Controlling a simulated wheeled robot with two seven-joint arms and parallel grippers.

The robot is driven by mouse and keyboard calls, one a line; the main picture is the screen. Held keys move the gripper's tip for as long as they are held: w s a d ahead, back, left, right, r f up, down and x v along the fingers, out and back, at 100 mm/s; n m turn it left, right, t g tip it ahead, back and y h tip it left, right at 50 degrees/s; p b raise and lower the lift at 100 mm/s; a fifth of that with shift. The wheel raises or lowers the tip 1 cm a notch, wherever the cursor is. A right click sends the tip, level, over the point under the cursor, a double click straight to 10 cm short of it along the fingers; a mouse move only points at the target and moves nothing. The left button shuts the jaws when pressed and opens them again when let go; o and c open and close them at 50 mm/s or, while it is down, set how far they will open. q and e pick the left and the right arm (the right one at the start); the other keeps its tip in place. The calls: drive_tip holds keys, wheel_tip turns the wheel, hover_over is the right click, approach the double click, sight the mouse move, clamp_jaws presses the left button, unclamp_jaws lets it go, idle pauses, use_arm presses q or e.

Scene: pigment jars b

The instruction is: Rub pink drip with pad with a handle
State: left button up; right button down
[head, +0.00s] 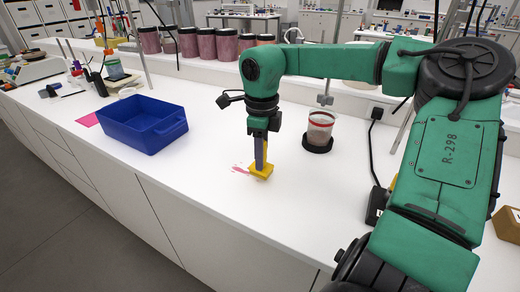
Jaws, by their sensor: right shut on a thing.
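The pink drip (240,169) is a small smear on the white bench, left of my right gripper. The pad with a handle (261,171) has a yellow base and a purple-blue upright handle. My right gripper (260,136) points down and is shut on the handle. The pad stands at the right end of the drip, at or very near the bench surface; contact is hard to tell. Part of the drip may be hidden under the pad. My left gripper is not in view.
A clear cup with a red band (320,126) sits on a black base (317,146) to the right. Several pigment jars (206,43) line the back.

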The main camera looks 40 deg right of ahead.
drive_tip(key=r+p, duration=0.1)
drive_tip(key=r, duration=0.2)
drive_tip(key=shift+w+a+p, duration=0.1)
drive_tip(key=shift+w+p, duration=0.25)
drive_tip(key=shift+p, duration=0.05)
wheel_tip(320, 180, up, 2)
drive_tip(key=shift+s+r+p, duration=0.15)
drive_tip(key=shift+p, duration=0.8)
drive_tip(key=shift+r+p, duration=0.5)
drive_tip(key=shift+r, duration=0.15)
